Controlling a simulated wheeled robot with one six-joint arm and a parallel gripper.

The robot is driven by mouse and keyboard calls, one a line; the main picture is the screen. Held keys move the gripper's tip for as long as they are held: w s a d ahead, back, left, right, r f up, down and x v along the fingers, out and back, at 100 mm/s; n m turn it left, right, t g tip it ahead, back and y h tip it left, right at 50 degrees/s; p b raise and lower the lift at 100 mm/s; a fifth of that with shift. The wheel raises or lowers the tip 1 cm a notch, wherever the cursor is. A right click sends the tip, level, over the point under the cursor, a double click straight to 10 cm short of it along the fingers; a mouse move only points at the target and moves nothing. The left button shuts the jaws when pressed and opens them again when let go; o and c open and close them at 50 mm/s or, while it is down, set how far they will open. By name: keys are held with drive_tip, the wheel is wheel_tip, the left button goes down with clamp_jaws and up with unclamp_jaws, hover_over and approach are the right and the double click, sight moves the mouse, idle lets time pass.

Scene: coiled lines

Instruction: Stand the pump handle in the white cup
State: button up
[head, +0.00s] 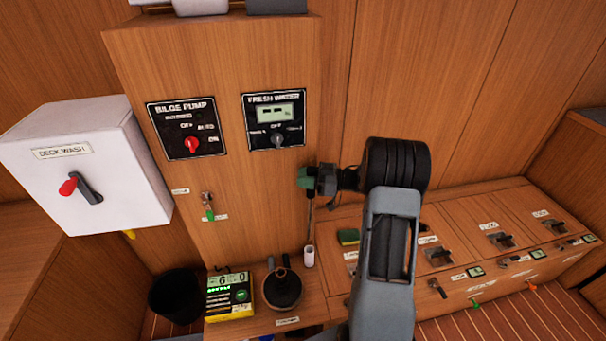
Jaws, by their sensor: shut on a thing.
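My gripper (311,181) is up in front of the right edge of the wooden cabinet, at the end of my arm reaching in from the bottom right. It is shut on the pump handle (309,218), a thin rod that hangs about upright below the jaws. The white cup (309,257) is a small, narrow white cylinder standing on the ledge below. The rod's lower end is at or just above the cup's mouth; I cannot tell whether it is inside. The handle's upper part is partly hidden by the jaws.
A black bucket (176,294) stands lower left. The white DECK WASH box (88,165) juts out at left. Switch panels line the right bench.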

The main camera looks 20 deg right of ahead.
wheel_tip(320, 180, down, 6)
drive_tip(key=b, duration=0.4)
drive_tip(key=shift+r+b, duration=0.15)
drive_tip(key=shift+b, duration=0.2)
drive_tip(key=shift+p, duration=0.6)
idle(1.5)
drive_tip(key=shift+f+b, duration=1.75)
drive_tip(key=shift+f, duration=1.2)
drive_tip(key=o, duration=1.2)
drive_tip(key=shift+s, duration=0.1)
drive_tip(key=shift+d+r, duration=0.1)
drive_tip(key=shift+r, duration=0.1)
